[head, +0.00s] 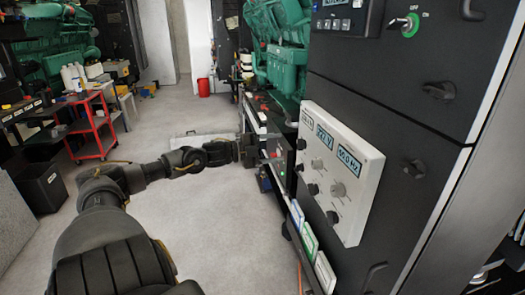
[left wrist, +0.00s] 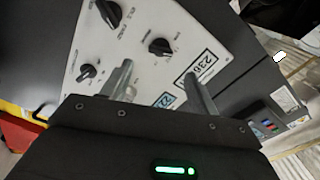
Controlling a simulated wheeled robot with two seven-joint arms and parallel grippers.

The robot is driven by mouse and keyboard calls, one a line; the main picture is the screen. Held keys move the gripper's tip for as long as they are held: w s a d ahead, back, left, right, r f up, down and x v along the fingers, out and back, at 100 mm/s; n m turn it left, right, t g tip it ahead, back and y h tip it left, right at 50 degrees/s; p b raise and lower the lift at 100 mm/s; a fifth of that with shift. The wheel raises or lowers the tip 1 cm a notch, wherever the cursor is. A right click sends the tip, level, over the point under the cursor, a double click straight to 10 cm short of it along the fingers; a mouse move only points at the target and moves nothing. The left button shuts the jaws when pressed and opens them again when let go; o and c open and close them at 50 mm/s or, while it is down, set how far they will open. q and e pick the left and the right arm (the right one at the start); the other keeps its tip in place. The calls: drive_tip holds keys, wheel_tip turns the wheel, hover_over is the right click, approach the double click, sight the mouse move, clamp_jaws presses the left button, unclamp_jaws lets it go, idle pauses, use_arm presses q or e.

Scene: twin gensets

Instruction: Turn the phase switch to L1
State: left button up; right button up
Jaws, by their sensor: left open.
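A light grey control panel (head: 351,157) with lit displays and several round knobs is on the front of the black cabinet, right of centre in the head view. Which knob is the phase switch I cannot tell; the labels are too small. My left gripper (head: 265,149) is at the panel's left edge. In the left wrist view my left gripper (left wrist: 160,88) is open and empty, its fingers apart over the panel (left wrist: 138,58). A black knob (left wrist: 159,46) lies just beyond the gap between them, and other knobs (left wrist: 107,13) lie to the left.
The black cabinet (head: 400,130) fills the right side, with more knobs and a green-ringed key switch (head: 410,25) above. Labelled cards (head: 309,241) stand below the panel. A red trolley (head: 92,125) and black bin (head: 42,187) stand left. The middle floor is clear.

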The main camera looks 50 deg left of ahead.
use_arm(q)
drive_tip(key=shift+p+v, duration=0.35)
drive_tip(key=shift+v, duration=1.55)
